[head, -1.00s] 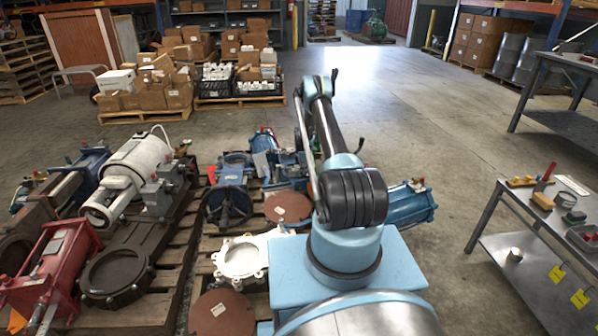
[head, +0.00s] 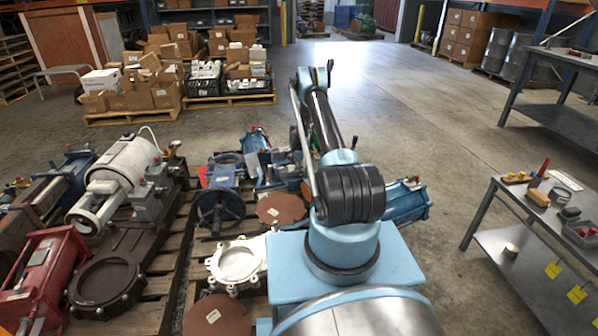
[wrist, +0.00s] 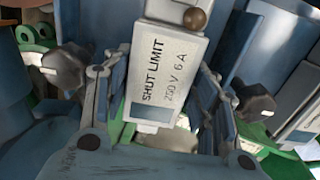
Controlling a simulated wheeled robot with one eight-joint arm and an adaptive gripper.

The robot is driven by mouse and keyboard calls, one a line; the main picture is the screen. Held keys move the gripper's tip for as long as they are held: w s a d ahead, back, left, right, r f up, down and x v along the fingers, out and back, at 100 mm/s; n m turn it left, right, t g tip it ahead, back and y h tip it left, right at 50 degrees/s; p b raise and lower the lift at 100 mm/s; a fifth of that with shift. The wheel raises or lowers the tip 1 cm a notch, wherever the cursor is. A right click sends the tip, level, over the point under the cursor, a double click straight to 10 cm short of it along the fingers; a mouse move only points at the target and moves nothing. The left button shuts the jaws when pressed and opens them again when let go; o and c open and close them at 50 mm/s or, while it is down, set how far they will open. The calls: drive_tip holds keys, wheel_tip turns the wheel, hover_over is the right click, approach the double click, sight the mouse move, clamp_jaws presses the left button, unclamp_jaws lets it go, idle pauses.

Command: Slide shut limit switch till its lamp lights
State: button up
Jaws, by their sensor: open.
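The shut limit switch (wrist: 166,70) is a pale grey box marked "SHUT LIMIT 250 V 6 A", large and tilted in the wrist view. A brown round knob (wrist: 195,18) sits at its upper end and a dull blue-grey window (wrist: 146,112) near its lower end. I see no glow; I cannot tell which part is the lamp. My gripper (wrist: 160,86) is open, one finger on each side of the box. Contact with it cannot be made out. In the head view my arm hides the switch and gripper.
Blue and green machine parts crowd behind the switch. Pallets bear a blue handwheel valve (head: 220,207), a white flange (head: 237,262) and a red actuator (head: 40,278). A steel table (head: 483,213) stands right. Open floor (head: 420,110) lies beyond.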

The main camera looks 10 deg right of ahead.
drive_tip(key=shift+a+r, duration=0.15)
drive_tip(key=shift+r, duration=0.2)
wheel_tip(320, 180, up, 11)
drive_tip(key=shift+s+d, duration=0.25)
drive_tip(key=shift+s, duration=0.2)
drive_tip(key=shift+r, duration=0.1)
drive_tip(key=shift+o, duration=0.3)
drive_tip(key=shift+d, duration=0.1)
drive_tip(key=shift+o, duration=1.1)
wheel_tip(320, 180, up, 5)
drive_tip(key=f, duration=1.7)
drive_tip(key=shift+w+a, duration=0.35)
drive_tip(key=shift+a, duration=0.05)
